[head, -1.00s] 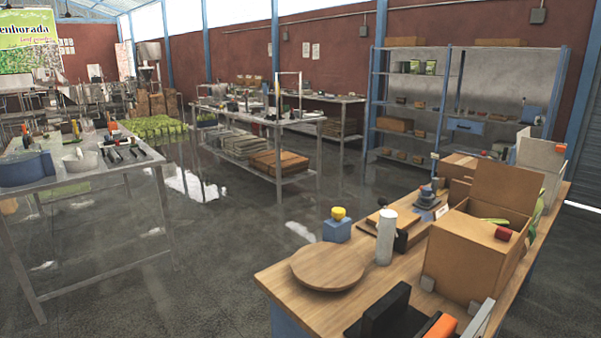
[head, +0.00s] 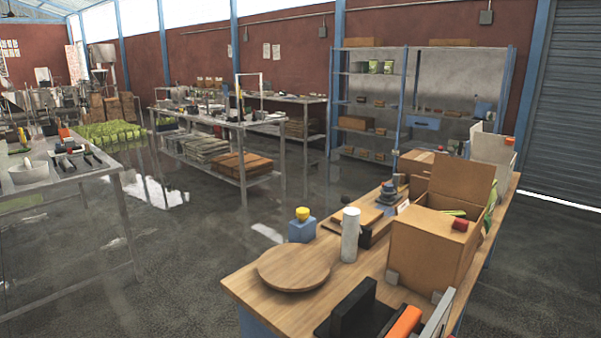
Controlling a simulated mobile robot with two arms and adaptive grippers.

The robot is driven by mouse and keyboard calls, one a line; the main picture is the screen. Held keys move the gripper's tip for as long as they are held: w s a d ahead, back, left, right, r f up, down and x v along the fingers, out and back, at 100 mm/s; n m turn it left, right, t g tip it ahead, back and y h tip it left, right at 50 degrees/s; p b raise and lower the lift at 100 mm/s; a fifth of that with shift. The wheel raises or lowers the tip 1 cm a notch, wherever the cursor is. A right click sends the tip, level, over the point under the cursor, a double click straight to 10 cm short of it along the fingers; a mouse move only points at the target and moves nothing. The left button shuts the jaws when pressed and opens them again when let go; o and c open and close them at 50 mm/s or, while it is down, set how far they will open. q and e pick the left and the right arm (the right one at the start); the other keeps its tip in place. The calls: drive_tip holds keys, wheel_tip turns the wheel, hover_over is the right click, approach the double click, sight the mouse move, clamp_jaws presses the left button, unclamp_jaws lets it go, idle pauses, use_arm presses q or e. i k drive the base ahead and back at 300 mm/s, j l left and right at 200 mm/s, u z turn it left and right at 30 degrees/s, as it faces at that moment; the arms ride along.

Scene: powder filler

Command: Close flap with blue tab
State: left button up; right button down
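An open cardboard box (head: 428,252) stands on the wooden workbench at the right. One flap (head: 462,180) is raised upright at its back. A red tab (head: 460,225) sits at the box's front top edge. Something green shows inside the opening. I cannot make out a blue tab on any flap from here. Neither of my grippers is in view.
The wooden workbench (head: 335,283) also bears a round board (head: 295,268), a white cylinder (head: 350,235), a blue bottle with a yellow cap (head: 302,226) and an orange roll (head: 404,321). Another cardboard box (head: 412,163) stands behind. The floor left of the bench is clear.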

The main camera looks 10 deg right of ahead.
sight(468, 182)
drive_tip(key=l+u, duration=0.15)
drive_tip(key=l, duration=0.65)
drive_tip(key=k+l+u, duration=0.15)
drive_tip(key=l, duration=0.6)
drive_tip(key=i+l+u, duration=0.2)
drive_tip(key=l+u, duration=0.25)
drive_tip(key=l, duration=1)
drive_tip(key=l+u, duration=0.45)
drive_tip(key=l, duration=1.05)
